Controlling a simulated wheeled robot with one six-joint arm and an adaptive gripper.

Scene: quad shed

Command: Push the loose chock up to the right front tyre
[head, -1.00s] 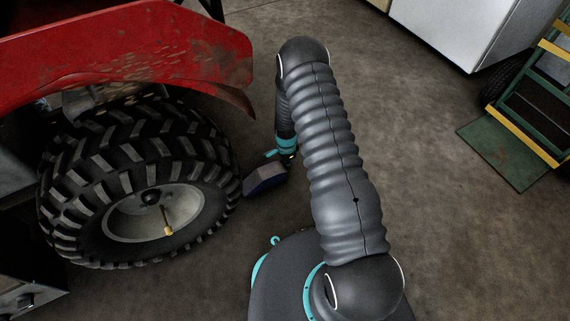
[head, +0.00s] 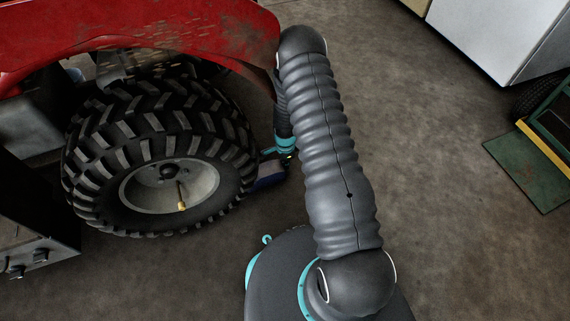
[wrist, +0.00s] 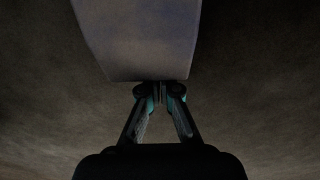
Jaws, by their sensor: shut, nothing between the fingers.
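The right front tyre (head: 100,150) is a knobbly black tyre on a pale rim, at the left of the head view under a red fender. The loose chock (head: 268,178) is a dark bluish wedge on the floor at the tyre's right side. Its left end meets the tyre's edge in the picture; I cannot tell whether they touch. My gripper (head: 287,160) is low at the chock's right end, partly hidden by my arm. In the wrist view, the chock (wrist: 140,40) fills the top middle, and my shut, empty fingertips (wrist: 160,88) are at its near edge.
The red fender (head: 130,30) overhangs the tyre and comes close to my arm. A white cabinet (head: 500,35) and a green and yellow hand truck (head: 545,140) stand to the right. The concrete floor (head: 440,170) between is clear.

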